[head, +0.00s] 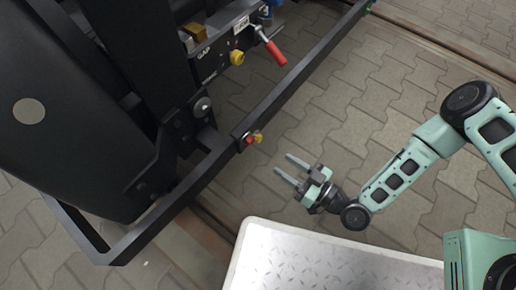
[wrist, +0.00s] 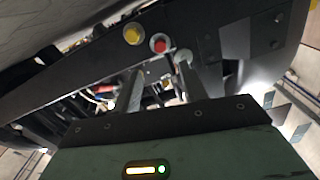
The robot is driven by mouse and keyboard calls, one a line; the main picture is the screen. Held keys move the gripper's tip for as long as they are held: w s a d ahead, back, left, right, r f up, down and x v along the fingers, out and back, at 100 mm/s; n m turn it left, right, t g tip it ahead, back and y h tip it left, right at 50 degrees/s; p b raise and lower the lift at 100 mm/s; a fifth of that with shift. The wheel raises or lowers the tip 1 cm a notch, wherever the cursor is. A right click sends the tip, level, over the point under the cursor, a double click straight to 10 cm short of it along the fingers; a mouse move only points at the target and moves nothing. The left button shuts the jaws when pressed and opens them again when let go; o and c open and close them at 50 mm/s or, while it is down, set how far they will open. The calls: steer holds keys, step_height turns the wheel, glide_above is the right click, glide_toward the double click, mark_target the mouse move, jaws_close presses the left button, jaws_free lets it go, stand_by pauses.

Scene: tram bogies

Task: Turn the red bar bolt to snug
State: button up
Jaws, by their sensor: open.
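The red bar bolt (head: 249,140) sits on the side of the black bar (head: 290,90), close beside a yellow bolt (head: 258,137). In the wrist view the red bolt (wrist: 158,43) shows its round head on the dark bar, right of the yellow bolt (wrist: 132,34). My gripper (head: 283,163) is open and empty, its two fingers pointing toward the bar with a gap before the red bolt. In the wrist view my gripper (wrist: 160,64) has its fingertips on either side below the red bolt. I cannot see contact with it.
A red-handled lever (head: 270,46) and a yellow knob (head: 237,57) are on the bogie behind the bar. A pale metal plate platform (head: 300,262) lies at the bottom. Paving right of the bar is clear apart from my arm.

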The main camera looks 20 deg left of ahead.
mark_target(252, 143)
steer(key=shift+b+x, duration=2)
steer(key=shift+x, duration=3.25)
jaws_close()
